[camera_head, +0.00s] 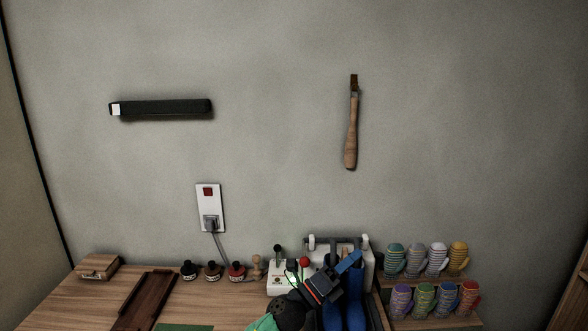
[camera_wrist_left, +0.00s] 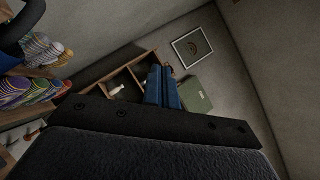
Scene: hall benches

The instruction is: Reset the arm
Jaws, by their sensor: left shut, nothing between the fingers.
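My left gripper (camera_head: 352,258) is low and right of centre in the head view, in front of a grey-white device at the back of the bench. Its blue fingers point up and to the right and are shut with nothing between them. In the left wrist view the shut blue fingers (camera_wrist_left: 164,88) show in the middle, over a wooden shelf unit (camera_wrist_left: 146,60) with compartments. My right gripper does not show clearly in either view.
Striped spools (camera_head: 426,262) stand in two rows right of the left gripper. Small ink bottles (camera_head: 212,271) and a dark wooden tray (camera_head: 146,300) are on the bench at left. A brush (camera_head: 351,130) and a dark bar (camera_head: 165,107) are on the wall.

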